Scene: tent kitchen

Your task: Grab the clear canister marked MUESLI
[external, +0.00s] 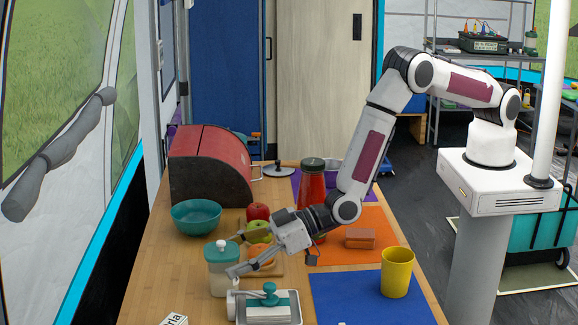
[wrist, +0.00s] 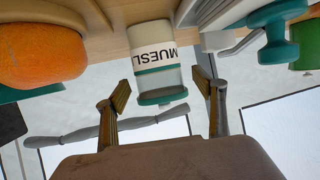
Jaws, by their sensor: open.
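The clear canister marked MUESLI (external: 219,282) stands at the front left of the wooden table, with a teal lid. In the wrist view the canister (wrist: 155,55) appears upside down, with its white label and dark lettering facing me. My gripper (external: 236,256) is open and reaches the canister from the right, low over the table. In the wrist view my gripper's fingers (wrist: 163,92) show one on each side of the canister, with gaps between. I cannot tell exactly how far it reaches between them.
An orange (wrist: 40,55) and apples (external: 258,212) are close by the gripper. A white press with a teal knob (external: 268,298) stands just right of the canister. A teal bowl (external: 196,217) and a red bread box (external: 212,165) are behind. A yellow cup (external: 397,273) stands on the right.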

